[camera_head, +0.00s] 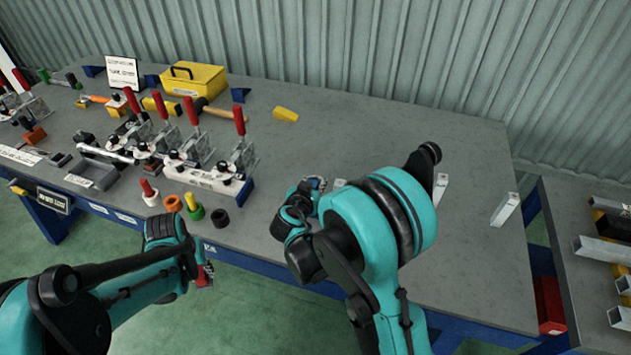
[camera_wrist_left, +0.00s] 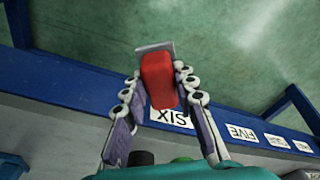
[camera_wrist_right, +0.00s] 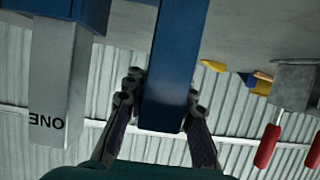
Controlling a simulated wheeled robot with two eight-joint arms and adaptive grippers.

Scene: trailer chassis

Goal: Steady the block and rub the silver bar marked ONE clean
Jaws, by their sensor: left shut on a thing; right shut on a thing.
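In the right wrist view, the silver bar marked ONE (camera_wrist_right: 62,85) is at the left, its lettering upside down and its upper end against a blue part. My right gripper (camera_wrist_right: 163,100) is shut on a blue block (camera_wrist_right: 178,65) beside the bar, with a gap between them. In the head view my right arm hides most of this spot. My left gripper (camera_wrist_left: 160,92) is shut on a red block with a grey plate (camera_wrist_left: 157,75) at its far end. In the head view, this gripper (camera_head: 204,274) is low, in front of the table's front edge.
Red-handled clamps (camera_head: 240,120) stand at the table's left, with coloured rings (camera_head: 173,203) near the front edge. A yellow toolbox (camera_head: 193,79) is at the back. Pale bars (camera_head: 505,209) stand on the right part. A side bench (camera_head: 590,250) with metal stock is at far right.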

